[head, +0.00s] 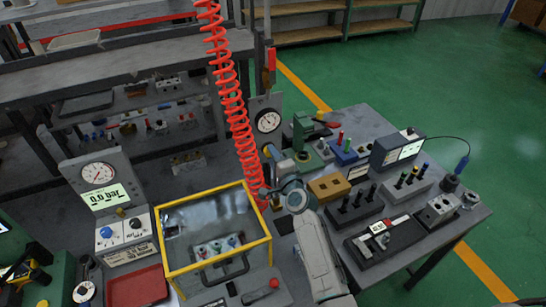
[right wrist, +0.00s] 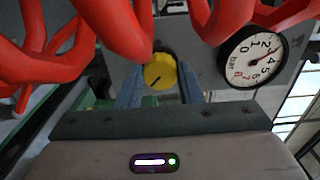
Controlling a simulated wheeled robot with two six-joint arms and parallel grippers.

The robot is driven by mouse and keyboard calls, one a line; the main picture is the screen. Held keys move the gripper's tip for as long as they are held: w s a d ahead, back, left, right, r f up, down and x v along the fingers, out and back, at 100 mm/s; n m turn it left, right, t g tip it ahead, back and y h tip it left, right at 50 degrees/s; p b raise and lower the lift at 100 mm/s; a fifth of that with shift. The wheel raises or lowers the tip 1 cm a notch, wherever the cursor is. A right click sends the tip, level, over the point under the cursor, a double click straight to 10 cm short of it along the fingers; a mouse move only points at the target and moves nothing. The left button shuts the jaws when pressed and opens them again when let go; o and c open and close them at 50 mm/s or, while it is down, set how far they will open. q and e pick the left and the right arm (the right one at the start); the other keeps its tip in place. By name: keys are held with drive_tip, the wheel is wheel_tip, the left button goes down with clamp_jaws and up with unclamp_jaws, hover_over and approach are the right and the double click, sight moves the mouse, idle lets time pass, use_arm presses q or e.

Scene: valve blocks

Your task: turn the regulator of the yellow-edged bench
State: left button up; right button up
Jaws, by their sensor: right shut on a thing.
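The regulator's round yellow knob (right wrist: 159,72) has a dark pointer mark towards its lower left. It sits on a grey panel (head: 265,102), below and left of a white dial gauge (right wrist: 252,58). The gauge also shows in the head view (head: 268,121). Its needle points right, around mid-scale. My right gripper (right wrist: 160,88) is shut on the knob, one blue finger on each side. In the head view my right gripper (head: 274,158) is at the panel, just below the gauge, and largely hides the knob. My left gripper is not in view.
A red coiled hose (head: 232,95) hangs close beside my right gripper and crosses the top of the wrist view. A yellow-framed clear cover (head: 212,232) stands in front, beside my right arm. A crowded grey bench (head: 365,118) lies to the right; green floor (head: 450,65) is open beyond.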

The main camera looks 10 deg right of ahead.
drive_tip(key=o, duration=1)
drive_tip(key=s, duration=0.3)
drive_tip(key=s+d+b, duration=0.1)
drive_tip(key=s, duration=0.3)
drive_tip(key=s+d+b, duration=0.1)
drive_tip(key=s, duration=0.2)
drive_tip(key=shift+s, duration=0.3)
drive_tip(key=shift+s+f, duration=0.1)
drive_tip(key=shift+f, duration=0.05)
